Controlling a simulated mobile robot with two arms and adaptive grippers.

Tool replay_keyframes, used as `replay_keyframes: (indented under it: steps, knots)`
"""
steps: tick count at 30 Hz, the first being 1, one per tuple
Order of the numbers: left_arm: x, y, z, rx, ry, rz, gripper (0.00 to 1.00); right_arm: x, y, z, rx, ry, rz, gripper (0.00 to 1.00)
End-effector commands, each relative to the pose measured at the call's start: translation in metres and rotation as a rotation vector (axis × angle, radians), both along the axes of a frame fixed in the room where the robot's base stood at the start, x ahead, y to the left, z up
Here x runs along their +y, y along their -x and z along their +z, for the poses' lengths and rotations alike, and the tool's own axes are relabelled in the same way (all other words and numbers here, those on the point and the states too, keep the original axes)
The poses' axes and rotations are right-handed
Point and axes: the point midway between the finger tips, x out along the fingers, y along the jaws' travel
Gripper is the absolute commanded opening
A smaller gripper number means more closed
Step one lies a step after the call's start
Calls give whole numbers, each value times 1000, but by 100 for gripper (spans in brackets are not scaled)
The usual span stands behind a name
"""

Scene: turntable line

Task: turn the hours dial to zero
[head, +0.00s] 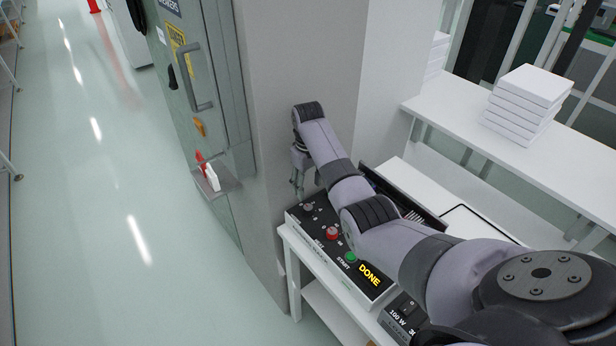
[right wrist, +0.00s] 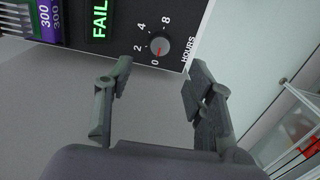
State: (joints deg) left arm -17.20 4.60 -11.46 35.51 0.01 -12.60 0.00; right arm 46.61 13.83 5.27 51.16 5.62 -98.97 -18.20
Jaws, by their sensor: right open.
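In the right wrist view the hours dial (right wrist: 160,46) is a round grey knob on a black panel, with 0, 2, 4 and 8 printed around it and HOURS beside it. Its red pointer appears to point toward the 0. My right gripper (right wrist: 158,72) is open, its two fingertips apart just below the dial, one on each side, with nothing between them. In the head view my right gripper (head: 299,170) hangs near the grey pillar, beyond a black panel. I cannot make out the hours dial in the head view. My left gripper is out of view.
A panel (head: 318,250) has a red button (head: 332,233), a green START button (head: 351,257) and a yellow DONE display (head: 370,275). The wrist view shows a green FAIL display (right wrist: 100,20). A grey pillar (head: 290,100) stands close by; a white shelf (head: 450,108) holds stacked boxes (head: 525,100).

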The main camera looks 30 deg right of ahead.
Motion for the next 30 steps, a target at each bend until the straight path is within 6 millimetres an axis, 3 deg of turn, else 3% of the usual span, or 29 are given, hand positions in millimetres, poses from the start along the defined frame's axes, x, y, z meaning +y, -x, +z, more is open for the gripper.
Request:
replay_keyframes:
  steps: [4,11,25,30]
  knots:
    - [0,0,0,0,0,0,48,0,-1,21,-2,1,0,49]
    - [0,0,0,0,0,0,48,0,0,31,0,0,0,49]
    - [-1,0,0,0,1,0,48,0,1,29,1,1,0,49]
    - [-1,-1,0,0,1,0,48,7,19,3,-9,39,10,49]
